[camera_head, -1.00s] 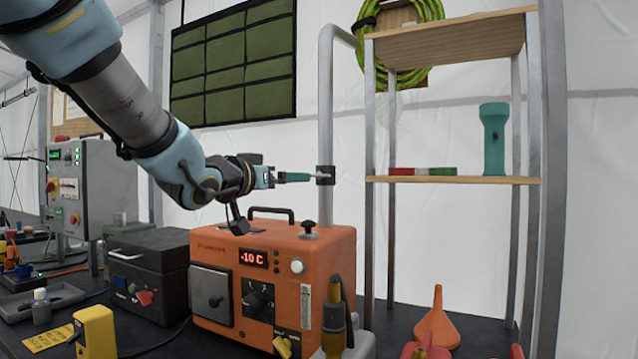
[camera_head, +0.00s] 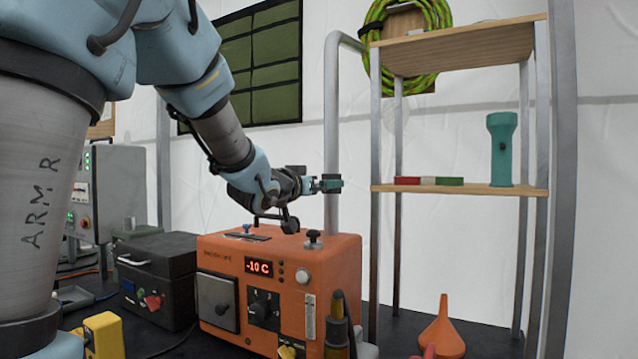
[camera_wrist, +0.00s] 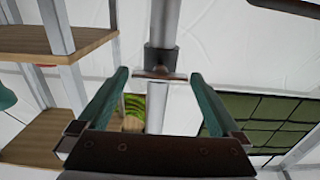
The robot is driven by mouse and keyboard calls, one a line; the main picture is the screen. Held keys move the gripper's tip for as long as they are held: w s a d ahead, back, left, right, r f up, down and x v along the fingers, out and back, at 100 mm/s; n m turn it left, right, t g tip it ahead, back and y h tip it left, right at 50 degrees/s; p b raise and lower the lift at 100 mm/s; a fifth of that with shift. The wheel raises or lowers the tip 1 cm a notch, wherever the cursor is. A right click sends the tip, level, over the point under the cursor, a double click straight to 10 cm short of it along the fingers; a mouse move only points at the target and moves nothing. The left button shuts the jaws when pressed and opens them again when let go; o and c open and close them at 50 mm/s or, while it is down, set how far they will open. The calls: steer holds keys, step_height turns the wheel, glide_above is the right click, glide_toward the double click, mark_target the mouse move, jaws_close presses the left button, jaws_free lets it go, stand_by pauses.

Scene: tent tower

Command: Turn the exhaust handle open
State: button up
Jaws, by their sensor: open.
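My gripper (camera_head: 328,184) is at the collar's height, in front of the pipe, and covers most of the handle in the head view. In the wrist view my gripper (camera_wrist: 160,75) is open, with one teal finger on each side of the handle. Gaps show on both sides, so the fingers look apart from it.
The orange heater (camera_head: 280,290), showing -10 C, stands below my gripper. A shelf rack (camera_head: 460,189) with a teal flashlight (camera_head: 502,150) stands close to the right of the pipe. An orange funnel (camera_head: 443,332) and black case (camera_head: 158,278) are lower down.

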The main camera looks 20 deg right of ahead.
steer(key=c, duration=1.1)
steer(key=shift+c, duration=0.2)
steer(key=shift+f+m+b, duration=0.1)
steer(key=shift+m+b, duration=0.2)
steer(key=shift+b, duration=0.15)
steer(key=shift+s+d+f+m+b, duration=0.1)
steer(key=shift+m+b, duration=3.5)
steer(key=shift+m, duration=0.75)
steer(key=shift+s+m+b, duration=0.1)
steer(key=shift+m+b, duration=3.45)
steer(key=shift+m, duration=0.8)
